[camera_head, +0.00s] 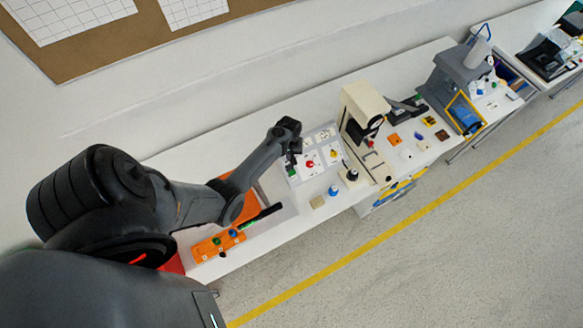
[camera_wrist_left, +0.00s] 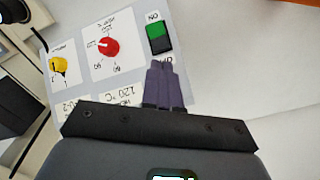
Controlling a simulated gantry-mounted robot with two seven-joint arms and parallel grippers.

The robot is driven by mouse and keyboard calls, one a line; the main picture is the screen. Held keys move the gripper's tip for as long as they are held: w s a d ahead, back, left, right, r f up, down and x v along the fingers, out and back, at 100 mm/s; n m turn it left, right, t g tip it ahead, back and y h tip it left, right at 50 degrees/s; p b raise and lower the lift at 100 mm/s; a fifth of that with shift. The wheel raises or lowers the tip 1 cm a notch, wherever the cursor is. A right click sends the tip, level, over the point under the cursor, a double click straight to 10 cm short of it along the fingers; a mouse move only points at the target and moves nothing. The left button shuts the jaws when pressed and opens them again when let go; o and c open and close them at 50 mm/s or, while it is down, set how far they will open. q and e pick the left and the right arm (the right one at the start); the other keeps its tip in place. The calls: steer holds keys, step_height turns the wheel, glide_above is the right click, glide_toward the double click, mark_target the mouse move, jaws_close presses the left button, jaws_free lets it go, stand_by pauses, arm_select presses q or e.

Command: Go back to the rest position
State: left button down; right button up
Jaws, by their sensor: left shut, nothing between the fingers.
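My left arm reaches in from the left in the head view, and its gripper (camera_head: 292,158) is over the control panel on the long bench. In the left wrist view the gripper (camera_wrist_left: 162,68) is shut and empty, its fingertips just below the green on/off switch (camera_wrist_left: 159,38). I cannot tell whether they touch the panel. The panel (camera_wrist_left: 127,62) carries a red rotary knob (camera_wrist_left: 108,46) and a yellow knob (camera_wrist_left: 59,65); the red knob also shows in the head view (camera_head: 310,164). My right gripper is in neither view.
A beige machine (camera_head: 362,108) stands right of the panel. A blue-capped bottle (camera_head: 334,191) and a small tan block (camera_head: 317,202) are in front. An orange block with knobs (camera_head: 217,243) lies near the bench's near end. A wall is behind; open floor lies in front.

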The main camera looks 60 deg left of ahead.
arm_select(q)
steer(key=s+d+r+m+t, duration=0.1)
steer(key=s+d+r+m, duration=0.3)
steer(key=d+r, duration=0.3)
steer(key=s+d+r+m+t, duration=0.1)
steer(key=s+d+r+m, duration=0.4)
steer(key=d+r, duration=0.3)
steer(key=s+d+r+m+t, duration=0.1)
steer(key=s+d+r+m, duration=0.3)
steer(key=d+r, duration=0.4)
steer(key=s+d, duration=0.1)
steer(key=d, duration=0.3)
steer(key=shift+s+r+m+t, duration=0.2)
steer(key=shift+r+m+t, duration=0.1)
steer(key=shift+m, duration=0.1)
